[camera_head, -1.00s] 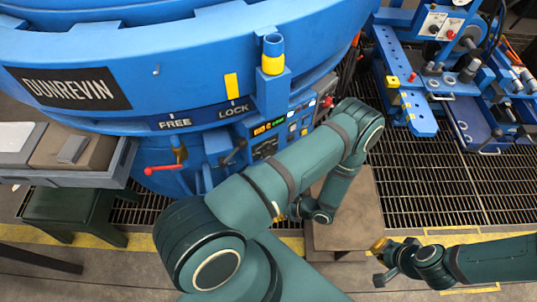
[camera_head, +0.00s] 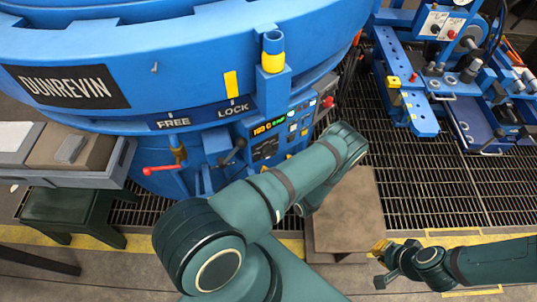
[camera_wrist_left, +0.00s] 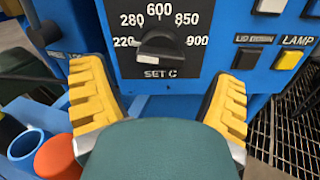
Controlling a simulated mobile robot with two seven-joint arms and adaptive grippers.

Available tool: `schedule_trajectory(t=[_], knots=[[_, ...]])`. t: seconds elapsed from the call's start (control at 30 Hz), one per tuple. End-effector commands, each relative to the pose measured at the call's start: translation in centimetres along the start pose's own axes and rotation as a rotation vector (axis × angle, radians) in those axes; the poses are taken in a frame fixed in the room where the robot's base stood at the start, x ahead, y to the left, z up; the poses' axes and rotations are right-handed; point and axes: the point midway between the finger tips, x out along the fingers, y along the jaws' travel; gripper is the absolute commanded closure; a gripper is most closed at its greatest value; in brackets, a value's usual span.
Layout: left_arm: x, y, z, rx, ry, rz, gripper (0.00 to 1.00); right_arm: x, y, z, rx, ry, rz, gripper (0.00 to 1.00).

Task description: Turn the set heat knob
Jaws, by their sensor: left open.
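The set heat knob (camera_wrist_left: 160,46) is a black dial on a dark plate marked SET C, with numbers from 220 to 900 around it, in the left wrist view. I cannot tell its exact setting. My left gripper (camera_wrist_left: 158,100) is open, with one yellow finger on each side of the view. The knob is ahead between the fingers and apart from them. In the head view the left gripper is hidden behind my own arm. My right gripper (camera_head: 379,265) is at the lower right, away from the furnace; its opening is unclear.
The blue furnace (camera_head: 190,60) carries a lit control panel (camera_head: 285,128). A LAMP button (camera_wrist_left: 290,58) is right of the knob. An orange rounded part (camera_wrist_left: 58,157) and a blue cup (camera_wrist_left: 25,145) are at lower left. A brown platform (camera_head: 348,215) stands on the floor.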

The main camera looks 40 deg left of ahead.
Motion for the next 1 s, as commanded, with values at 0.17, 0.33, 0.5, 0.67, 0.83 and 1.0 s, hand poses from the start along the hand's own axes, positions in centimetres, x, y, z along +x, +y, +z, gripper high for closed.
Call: schedule_trajectory(t=[0.17, 0.33, 0.5, 0.67, 0.83, 1.0], knots=[[2.9, 0.0, -0.1, -0.001, 0.001, 0.003, 0.13, 0.4, 0.1, 0.0, 0.0, 0.002, 0.0, 1.0], [4.3, 0.0, 0.0, 0.0, 0.001, 0.002, 0.13, 0.5, 0.2, -0.1, 0.0, 0.003, 0.0, 1.0], [4.7, 0.0, 0.0, 0.001, 0.001, 0.0, 0.13, 0.6, 0.2, -0.1, 0.0, 0.003, 0.0, 1.0], [4.7, 0.0, 0.0, 0.0, 0.001, 0.0, 0.13, 0.5, 0.2, -0.1, 0.0, 0.003, 0.0, 1.0], [4.7, 0.0, 0.0, 0.0, 0.001, 0.0, 0.59, 0.5, 0.2, -0.1, 0.0, 0.003, 0.0, 1.0], [4.7, 0.0, 0.0, 0.0, 0.001, 0.0, 0.81, 0.5, 0.2, -0.1, 0.0, 0.003, 0.0, 1.0]])
